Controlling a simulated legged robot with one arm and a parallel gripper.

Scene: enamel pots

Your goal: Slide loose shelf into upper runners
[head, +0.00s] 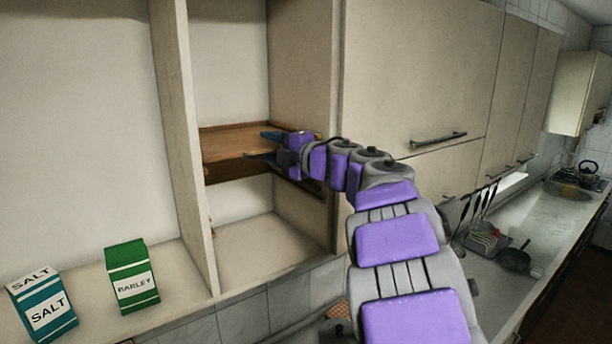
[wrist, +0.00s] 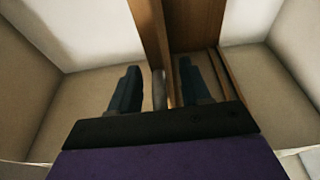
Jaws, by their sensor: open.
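The brown wooden shelf (head: 232,140) is in the open cabinet bay, roughly level, with its front edge facing out. My gripper (head: 258,146) is at the right part of that front edge, jaws open, one finger above the other. In the wrist view, the two dark fingers of my gripper (wrist: 158,78) stand apart on either side of the shelf's edge (wrist: 150,35). I cannot tell whether either finger touches it. A dark runner (head: 313,186) shows on the bay's right wall, below my gripper. Upper runners are not clearly visible, and the shelf's right end is partly hidden by my gripper.
An upright divider (head: 183,130) bounds the bay on the left. Left of it stand a blue salt box (head: 45,310) and a green barley box (head: 133,278). Closed cupboard doors (head: 420,75) are on the right.

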